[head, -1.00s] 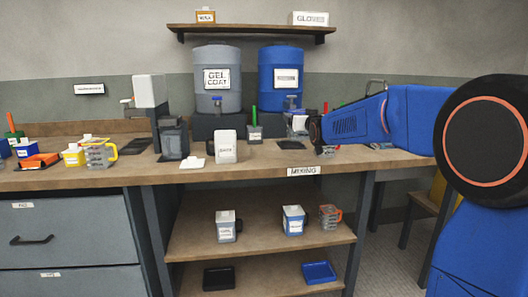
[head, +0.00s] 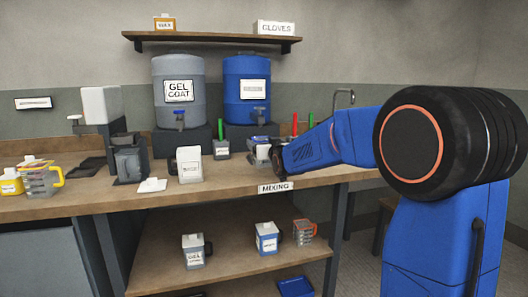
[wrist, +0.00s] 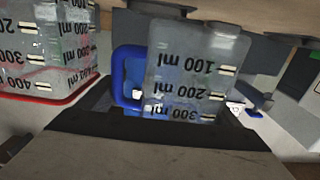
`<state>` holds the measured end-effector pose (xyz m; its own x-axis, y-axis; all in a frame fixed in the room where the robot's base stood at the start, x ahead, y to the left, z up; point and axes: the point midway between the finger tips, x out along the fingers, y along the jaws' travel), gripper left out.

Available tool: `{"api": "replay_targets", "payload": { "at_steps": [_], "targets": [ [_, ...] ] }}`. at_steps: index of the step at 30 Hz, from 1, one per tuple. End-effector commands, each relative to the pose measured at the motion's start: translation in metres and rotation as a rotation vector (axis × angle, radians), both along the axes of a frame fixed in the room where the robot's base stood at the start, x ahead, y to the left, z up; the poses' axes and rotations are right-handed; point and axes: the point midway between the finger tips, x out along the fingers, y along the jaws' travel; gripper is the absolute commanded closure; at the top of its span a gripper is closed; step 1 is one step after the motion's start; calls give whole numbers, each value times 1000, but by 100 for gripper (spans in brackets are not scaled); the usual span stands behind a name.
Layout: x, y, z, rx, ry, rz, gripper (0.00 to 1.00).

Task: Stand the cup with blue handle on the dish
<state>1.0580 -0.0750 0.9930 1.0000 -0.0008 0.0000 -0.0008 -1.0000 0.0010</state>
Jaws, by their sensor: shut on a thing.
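A clear measuring cup (wrist: 190,75) with a blue handle (wrist: 125,80) fills the middle of the wrist view, its ml marks upside down in the picture. My gripper (wrist: 168,122) is shut on this cup; the exact contact is partly hidden. In the head view my gripper (head: 281,160) is over the bench's right part, largely hidden by my arm, and I cannot make out the held cup there. A blue shallow dish (head: 297,288) lies on the low shelf, cut off by the picture's bottom edge. I cannot tell whether it is the task's dish.
Another measuring cup with a red rim (wrist: 50,60) shows close on the left in the wrist view. The bench (head: 215,185) holds a white jug (head: 189,165), a white flat item (head: 152,185) and a yellow-handled cup (head: 42,180). An orange-handled cup (head: 304,233) stands on the shelf below.

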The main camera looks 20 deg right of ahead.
Motion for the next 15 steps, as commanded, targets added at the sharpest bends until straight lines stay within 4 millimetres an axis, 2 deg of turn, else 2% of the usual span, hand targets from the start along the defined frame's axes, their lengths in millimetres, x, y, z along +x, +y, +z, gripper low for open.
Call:
{"api": "replay_targets", "payload": {
  "at_steps": [6,15],
  "targets": [
    [0,0,-27,0,1,0,37],
    [0,0,-30,0,0,0,37]
  ]
}}
